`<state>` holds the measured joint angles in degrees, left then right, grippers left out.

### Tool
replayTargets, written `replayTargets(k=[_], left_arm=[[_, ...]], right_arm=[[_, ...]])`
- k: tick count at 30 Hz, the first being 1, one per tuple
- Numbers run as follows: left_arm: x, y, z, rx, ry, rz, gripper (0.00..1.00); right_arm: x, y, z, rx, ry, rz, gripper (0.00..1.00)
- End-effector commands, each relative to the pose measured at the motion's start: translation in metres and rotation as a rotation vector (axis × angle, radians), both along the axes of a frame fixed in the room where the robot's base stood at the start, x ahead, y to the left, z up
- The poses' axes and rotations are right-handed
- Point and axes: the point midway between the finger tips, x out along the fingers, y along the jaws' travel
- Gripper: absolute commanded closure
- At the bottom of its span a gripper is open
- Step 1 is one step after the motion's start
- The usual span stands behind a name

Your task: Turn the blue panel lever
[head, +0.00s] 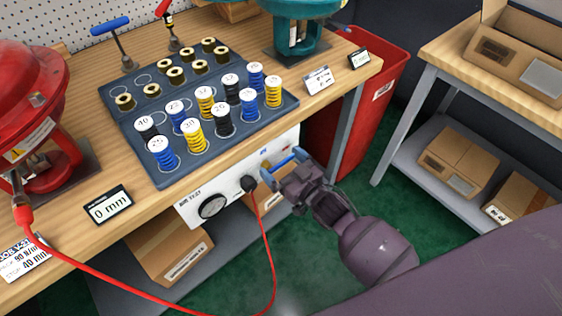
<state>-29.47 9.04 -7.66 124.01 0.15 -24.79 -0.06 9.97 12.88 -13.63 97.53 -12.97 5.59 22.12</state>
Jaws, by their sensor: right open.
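The blue panel lever (281,163) is on the right part of the white front panel (225,190) under the bench edge. My right gripper (283,164) is at the lever, with its blue-grey fingertips around the lever's area. Its jaws are open, and I cannot tell whether either finger touches the lever. The lever looks close to level, tilted slightly up to the right. My left gripper is not in the picture.
A red hose (268,245) plugs into the panel left of the lever and hangs down. A dial gauge (213,205) is further left. A tray (163,180) of springs sits above. A red bin (372,110) stands behind my right arm.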

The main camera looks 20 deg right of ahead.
Motion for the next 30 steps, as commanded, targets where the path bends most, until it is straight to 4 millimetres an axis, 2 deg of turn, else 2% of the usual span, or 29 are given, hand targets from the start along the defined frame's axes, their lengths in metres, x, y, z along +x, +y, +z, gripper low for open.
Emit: replayTargets(k=[12, 22, 30], left_arm=[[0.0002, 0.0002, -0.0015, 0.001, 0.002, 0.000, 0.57], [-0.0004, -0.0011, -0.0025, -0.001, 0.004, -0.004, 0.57], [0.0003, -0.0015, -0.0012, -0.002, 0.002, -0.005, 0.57]], right_arm=[[0.0058, 0.0021, 0.0004, 0.000, 0.000, 0.000, 0.02], [0.0056, 0.0021, 0.0003, 0.000, 0.000, 0.000, 0.52], [0.0056, -0.0016, 0.0010, -0.010, -0.004, 0.000, 0.52]])
